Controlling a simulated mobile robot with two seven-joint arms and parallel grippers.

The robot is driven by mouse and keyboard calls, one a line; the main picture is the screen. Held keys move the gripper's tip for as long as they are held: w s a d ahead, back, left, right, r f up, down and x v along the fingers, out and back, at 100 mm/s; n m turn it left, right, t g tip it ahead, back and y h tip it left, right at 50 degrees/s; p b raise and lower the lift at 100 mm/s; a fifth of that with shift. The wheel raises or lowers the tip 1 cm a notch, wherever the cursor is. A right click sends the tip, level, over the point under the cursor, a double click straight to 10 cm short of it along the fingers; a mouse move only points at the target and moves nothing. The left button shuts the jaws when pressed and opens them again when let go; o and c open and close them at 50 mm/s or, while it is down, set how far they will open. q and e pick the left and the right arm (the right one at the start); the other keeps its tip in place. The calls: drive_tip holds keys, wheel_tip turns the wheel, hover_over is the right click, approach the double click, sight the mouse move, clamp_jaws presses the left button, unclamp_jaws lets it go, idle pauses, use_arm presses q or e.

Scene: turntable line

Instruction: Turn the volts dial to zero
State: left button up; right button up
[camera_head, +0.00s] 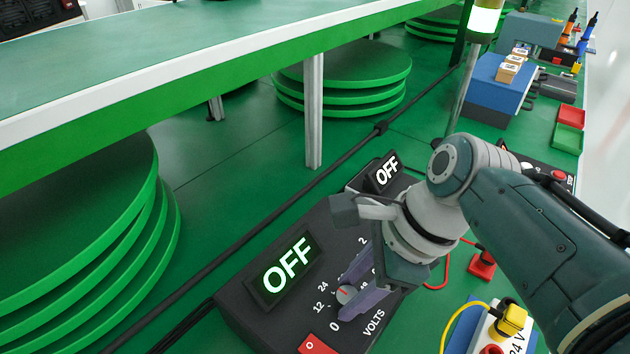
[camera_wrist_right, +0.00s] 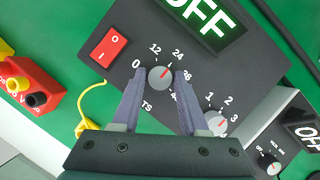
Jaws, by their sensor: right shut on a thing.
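The volts dial (camera_head: 346,295) is a small round grey knob with a red pointer line, on the sloping face of a black power supply box (camera_head: 240,318). In the right wrist view the dial (camera_wrist_right: 157,81) has its red line turned toward the 24 mark; the 0 mark lies further left. My right gripper (camera_head: 352,285) is shut on the dial, with one purple finger on each side of it; the fingers also show in the right wrist view (camera_wrist_right: 160,76). The display (camera_head: 287,268) above the dial reads OFF. My left gripper is not in view.
A red rocker switch (camera_wrist_right: 110,47) is beside the 0 mark. A second dial (camera_wrist_right: 216,122) sits close to one finger. Another black unit (camera_head: 381,173) reading OFF stands behind the box. A yellow-plugged socket block (camera_head: 504,325) is at the front right. Stacked green discs (camera_head: 345,75) stand behind.

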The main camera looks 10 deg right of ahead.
clamp_jaws()
